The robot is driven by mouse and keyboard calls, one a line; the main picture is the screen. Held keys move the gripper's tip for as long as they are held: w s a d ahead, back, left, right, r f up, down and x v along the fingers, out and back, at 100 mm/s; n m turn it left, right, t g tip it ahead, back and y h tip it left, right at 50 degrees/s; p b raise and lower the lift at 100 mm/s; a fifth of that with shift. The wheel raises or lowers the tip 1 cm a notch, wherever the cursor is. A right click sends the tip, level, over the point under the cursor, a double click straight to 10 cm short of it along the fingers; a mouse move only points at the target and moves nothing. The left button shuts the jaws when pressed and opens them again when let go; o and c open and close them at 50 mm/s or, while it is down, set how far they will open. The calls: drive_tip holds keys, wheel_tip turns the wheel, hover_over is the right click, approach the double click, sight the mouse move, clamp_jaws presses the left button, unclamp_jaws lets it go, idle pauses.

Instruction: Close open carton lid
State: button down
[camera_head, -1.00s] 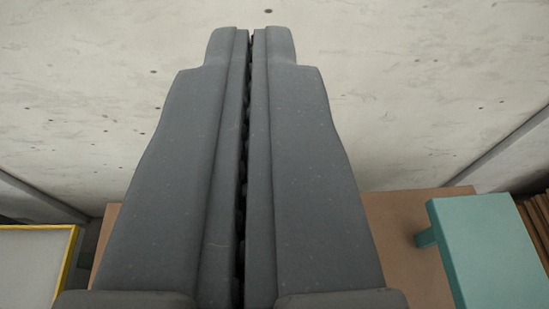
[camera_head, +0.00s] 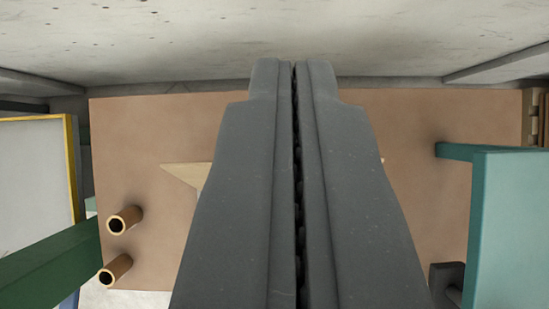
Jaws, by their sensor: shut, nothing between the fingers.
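My gripper (camera_head: 294,80) is shut and empty, with its two dark grey fingers side by side in the middle of the view. Behind and below it is a wide flat brown surface (camera_head: 145,150). I cannot tell whether this is part of a carton. I make out no open carton lid. The fingers hide the middle of the brown surface and most of a pale wooden piece (camera_head: 185,174) with a pointed end.
Two hollow brown tubes (camera_head: 125,219) (camera_head: 115,269) show at lower left. A green beam (camera_head: 50,260) and a yellow-edged pale panel (camera_head: 32,185) stand at left. A teal panel (camera_head: 510,230) and a dark part (camera_head: 446,283) are at right. A concrete wall (camera_head: 200,40) is behind.

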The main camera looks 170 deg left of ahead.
drive_tip(key=w+f+g+p, duration=0.4)
drive_tip(key=f+g+p, duration=0.35)
drive_tip(key=f, duration=0.65)
wheel_tip(320, 180, down, 10)
drive_tip(key=shift+g+y, duration=0.3)
drive_tip(key=shift+g, duration=0.15)
drive_tip(key=shift+s+a+r+p, duration=0.2)
drive_tip(key=shift+s+r, duration=0.1)
drive_tip(key=shift+s, duration=0.4)
drive_tip(key=shift+s+a+r+p, duration=0.1)
drive_tip(key=shift+s+r+p, duration=0.2)
drive_tip(key=shift+s, duration=0.4)
drive_tip(key=shift+s+a+r+p, duration=0.15)
drive_tip(key=shift+s+r, duration=0.15)
drive_tip(key=shift+s, duration=0.4)
